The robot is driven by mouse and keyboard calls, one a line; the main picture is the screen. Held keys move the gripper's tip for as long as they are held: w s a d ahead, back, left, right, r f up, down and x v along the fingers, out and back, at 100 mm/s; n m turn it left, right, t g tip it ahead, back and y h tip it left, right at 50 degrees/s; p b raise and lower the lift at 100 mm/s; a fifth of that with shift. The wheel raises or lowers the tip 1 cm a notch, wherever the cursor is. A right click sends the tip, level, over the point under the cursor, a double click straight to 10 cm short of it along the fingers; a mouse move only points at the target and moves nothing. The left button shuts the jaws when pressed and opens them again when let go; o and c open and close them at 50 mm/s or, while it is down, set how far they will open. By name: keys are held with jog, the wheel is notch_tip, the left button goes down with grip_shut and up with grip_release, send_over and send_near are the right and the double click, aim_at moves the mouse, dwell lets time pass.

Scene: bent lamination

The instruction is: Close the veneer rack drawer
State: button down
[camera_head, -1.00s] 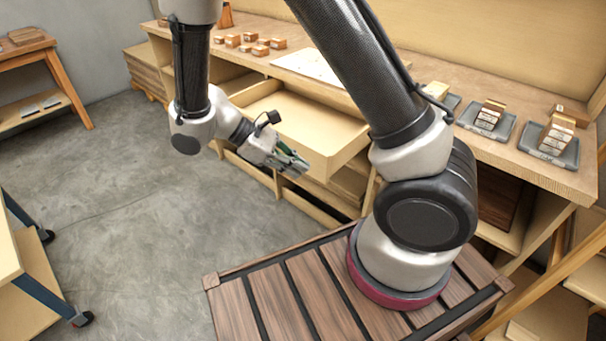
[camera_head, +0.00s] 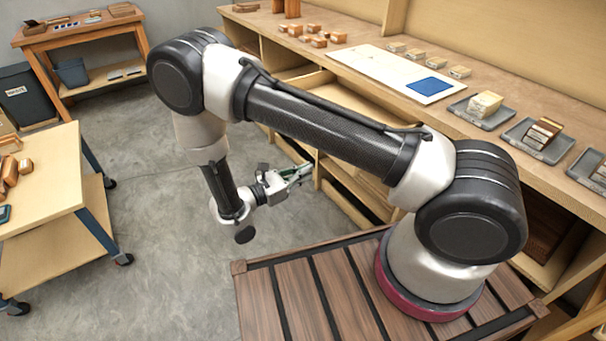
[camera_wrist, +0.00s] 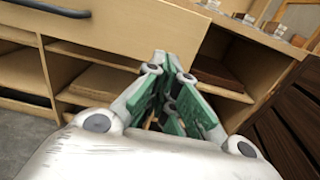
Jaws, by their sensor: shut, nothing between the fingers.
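The veneer rack drawer (camera_head: 314,84) is a light wooden drawer in the rack under the long bench. In the head view it is largely hidden behind my arm, and how far it stands out is hard to tell. In the wrist view, a pale wooden front panel (camera_wrist: 125,38), apparently the drawer's, fills the upper left, with a dark bar handle (camera_wrist: 50,9). My gripper (camera_head: 302,171) is shut and empty, in front of the rack. In the wrist view its green-padded fingers (camera_wrist: 170,72) point toward the panel's lower right part; contact cannot be told.
Open shelves (camera_wrist: 95,80) lie below the panel. The bench top (camera_head: 455,95) carries a white board, wooden blocks and grey trays. My slatted base platform is in front. A wheeled table (camera_head: 45,185) stands at the left, with clear floor (camera_head: 165,215) between.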

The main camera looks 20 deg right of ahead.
jog(key=x, duration=1)
jog(key=shift+d, duration=0.2)
